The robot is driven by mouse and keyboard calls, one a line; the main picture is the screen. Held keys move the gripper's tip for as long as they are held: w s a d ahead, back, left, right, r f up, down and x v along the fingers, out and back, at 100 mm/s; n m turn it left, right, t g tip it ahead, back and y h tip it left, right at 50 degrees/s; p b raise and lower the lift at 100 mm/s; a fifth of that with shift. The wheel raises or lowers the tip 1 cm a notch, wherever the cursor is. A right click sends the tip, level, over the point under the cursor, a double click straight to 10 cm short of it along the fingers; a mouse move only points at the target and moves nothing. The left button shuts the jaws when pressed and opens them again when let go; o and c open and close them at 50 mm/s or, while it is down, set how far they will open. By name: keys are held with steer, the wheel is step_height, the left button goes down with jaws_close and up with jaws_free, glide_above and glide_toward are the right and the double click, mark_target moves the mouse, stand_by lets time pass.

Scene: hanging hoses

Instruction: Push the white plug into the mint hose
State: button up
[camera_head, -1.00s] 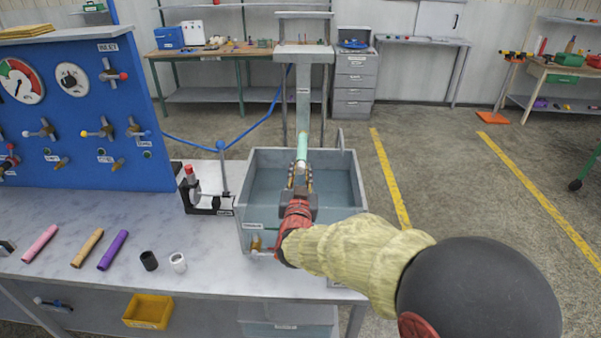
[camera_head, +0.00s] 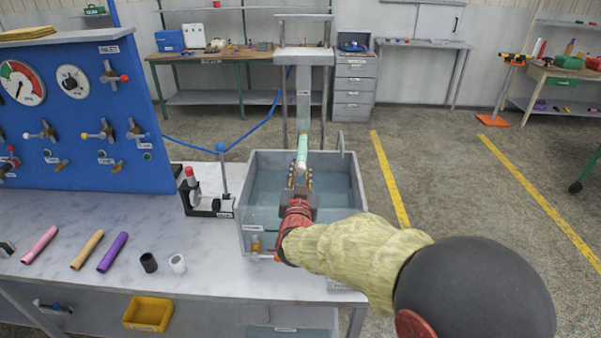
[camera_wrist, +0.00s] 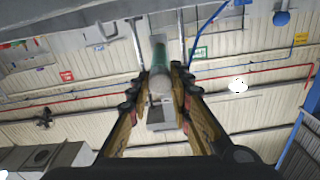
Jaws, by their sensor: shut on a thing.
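The mint hose (camera_head: 302,146) hangs above the grey tank, below a grey upright stand. In the wrist view the hose (camera_wrist: 159,55) runs away from me between the fingers. My gripper (camera_head: 300,178) points up from below and is shut on a pale grey-white piece, which I take to be the white plug (camera_wrist: 161,86). In the wrist view my fingers (camera_wrist: 160,80) close around it from both sides. The plug's upper end lines up with the hose and appears to meet it. I cannot tell how far, if at all, it sits inside.
The grey tank (camera_head: 345,222) surrounds the space under my gripper. A small clamp fixture (camera_head: 208,205) stands left of it. Pink, tan and purple tubes and short black (camera_head: 148,263) and white (camera_head: 178,264) cylinders lie on the bench. A blue valve panel (camera_head: 75,120) stands at left.

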steer(key=o, duration=1.1)
steer(key=shift+w, duration=0.15)
steer(key=s, duration=1.2)
steer(key=shift+a, duration=0.15)
steer(key=shift+f, duration=0.15)
